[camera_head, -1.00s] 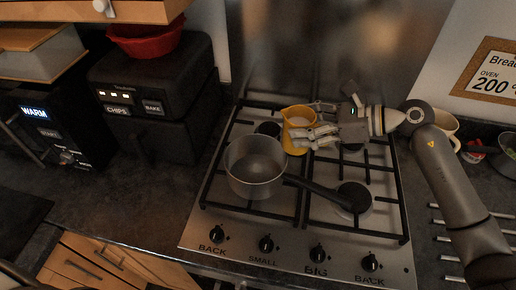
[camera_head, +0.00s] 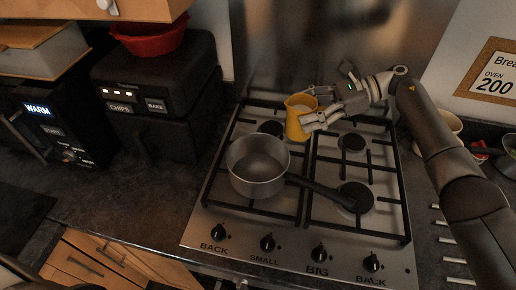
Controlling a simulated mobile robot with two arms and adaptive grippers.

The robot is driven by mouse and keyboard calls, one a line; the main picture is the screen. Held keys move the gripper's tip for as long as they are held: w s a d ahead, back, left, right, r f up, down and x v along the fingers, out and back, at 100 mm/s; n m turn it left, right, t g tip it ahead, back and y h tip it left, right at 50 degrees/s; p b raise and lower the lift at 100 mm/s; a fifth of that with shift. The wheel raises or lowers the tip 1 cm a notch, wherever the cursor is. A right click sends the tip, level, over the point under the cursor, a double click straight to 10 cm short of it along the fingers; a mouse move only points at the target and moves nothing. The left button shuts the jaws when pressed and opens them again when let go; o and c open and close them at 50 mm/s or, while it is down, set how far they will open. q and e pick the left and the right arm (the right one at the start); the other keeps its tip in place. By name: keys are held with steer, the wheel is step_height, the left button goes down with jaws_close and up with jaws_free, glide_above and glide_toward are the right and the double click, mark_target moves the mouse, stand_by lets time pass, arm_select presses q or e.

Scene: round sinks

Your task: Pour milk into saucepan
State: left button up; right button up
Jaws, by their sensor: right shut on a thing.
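A grey saucepan (camera_head: 258,180) with a long black handle stands on the left part of the gas hob (camera_head: 210,222). Its handle points right and towards the front. Its visible inside looks empty. A yellow jug (camera_head: 296,120) is just behind the saucepan's right rim, tilted slightly. My right gripper (camera_head: 312,108) comes in from the right and is shut on the jug. The jug's contents cannot be made out now. My left gripper is not in view.
A black air fryer (camera_head: 155,95) with a red bowl (camera_head: 150,40) on top stands left of the hob. A cream mug (camera_head: 446,128) stands at the right behind my arm. Knobs line the hob's front. The counter between fryer and hob is clear.

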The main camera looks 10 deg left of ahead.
mark_target(298, 114)
steer(key=shift+s+d+n+g+h, duration=0.15)
steer(key=shift+s+n+g, duration=0.05)
steer(key=shift+n+g, duration=0.3)
steer(key=shift+s+d+n+g+h, duration=0.1)
steer(key=shift+s+n+g+h, duration=0.05)
steer(key=shift+n+g, duration=0.3)
steer(key=shift+s+d+r+n+g+h, duration=0.1)
steer(key=shift+s+d+n+g+h, duration=0.3)
steer(key=shift+s+d+n+g, duration=0.4)
steer(key=shift+w+a, duration=0.1)
steer(key=shift+a, duration=0.05)
steer(key=shift+s+a+r+t+h, duration=0.45)
steer(key=shift+a+t+h, duration=0.15)
steer(key=shift+h, duration=0.25)
steer(key=shift+s+a+r+t+h, duration=0.3)
steer(key=shift+a+r+t+h, duration=0.25)
steer(key=shift+h, duration=0.3)
steer(key=shift+s+a+r+t+h, duration=0.15)
steer(key=shift+s+a+t+h, duration=0.2)
steer(key=shift+a+h, duration=0.25)
steer(key=shift+s+a+h, duration=0.1)
steer(key=shift+a+h, duration=0.1)
steer(key=shift+h, duration=0.1)
steer(key=shift+s+a+f+t+h, duration=0.2)
steer(key=shift+s+a+t+h, duration=0.05)
steer(key=shift+a+t+h, duration=0.1)
steer(key=shift+s+a+f+h, duration=0.1)
steer(key=shift+a+f+h, duration=0.05)
steer(key=shift+h, duration=0.1)
